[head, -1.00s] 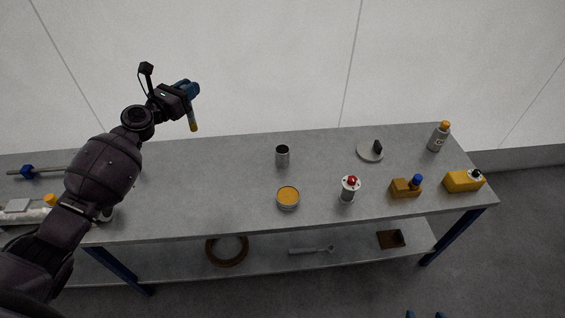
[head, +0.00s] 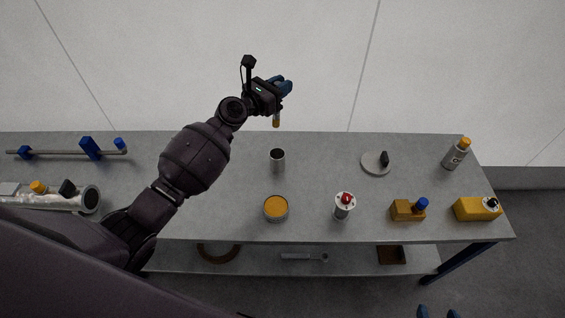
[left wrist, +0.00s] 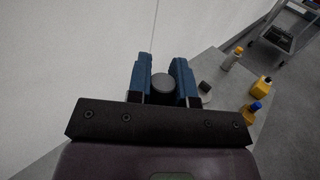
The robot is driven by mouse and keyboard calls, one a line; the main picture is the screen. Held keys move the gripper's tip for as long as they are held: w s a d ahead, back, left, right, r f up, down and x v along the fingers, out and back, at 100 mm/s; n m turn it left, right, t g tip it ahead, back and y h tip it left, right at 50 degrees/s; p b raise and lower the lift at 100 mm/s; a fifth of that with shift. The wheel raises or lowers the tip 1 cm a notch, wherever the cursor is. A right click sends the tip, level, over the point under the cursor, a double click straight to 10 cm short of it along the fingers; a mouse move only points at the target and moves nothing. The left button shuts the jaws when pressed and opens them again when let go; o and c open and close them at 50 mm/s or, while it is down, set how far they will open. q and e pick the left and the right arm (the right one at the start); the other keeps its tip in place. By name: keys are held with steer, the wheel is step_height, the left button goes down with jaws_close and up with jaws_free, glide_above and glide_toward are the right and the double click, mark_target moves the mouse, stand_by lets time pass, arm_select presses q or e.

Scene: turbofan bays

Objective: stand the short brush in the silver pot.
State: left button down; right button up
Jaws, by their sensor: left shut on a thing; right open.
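My left gripper (head: 284,88) is shut on the short brush (head: 276,121), which hangs below the fingers with its yellowish end down. In the left wrist view the brush's round grey end (left wrist: 162,82) shows between the two blue fingers (left wrist: 163,80). The silver pot (head: 277,158), a small open metal cup, stands upright on the bench. The brush is above the pot's far side in the picture, apart from it. My right gripper (head: 438,313) shows only as two separated blue tips at the bottom edge, open.
A tin with an orange top (head: 276,208) and a red-topped cylinder (head: 344,204) stand nearer than the pot. A grey disc (head: 376,163), yellow blocks (head: 478,209) and a bottle (head: 455,154) are to the right. A blue-fitted rod (head: 70,152) lies left.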

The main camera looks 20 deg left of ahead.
arm_select(q)
steer(key=shift+s, duration=0.15)
arm_select(e)
steer(key=shift+s+a+f, duration=0.15)
steer(key=shift+s+a, duration=0.05)
steer(key=shift+s, duration=0.05)
arm_select(q)
step_height(320, 180, down, 16)
steer(key=b, duration=1)
arm_select(e)
step_height(320, 180, down, 8)
steer(key=g, duration=0.1)
steer(key=shift+w+f, duration=0.15)
steer(key=shift+f, duration=0.05)
arm_select(q)
step_height(320, 180, down, 4)
steer(key=b, duration=0.2)
steer(key=shift+r+b, duration=0.2)
steer(key=shift+b, duration=0.2)
steer(key=c, duration=1)
jaws_free()
arm_select(e)
steer(key=shift+s+a+f+g, duration=0.1)
steer(key=shift+s+f+g, duration=0.05)
steer(key=shift+f, duration=0.45)
steer(key=shift+s+f+g, duration=0.15)
steer(key=shift+f, duration=0.4)
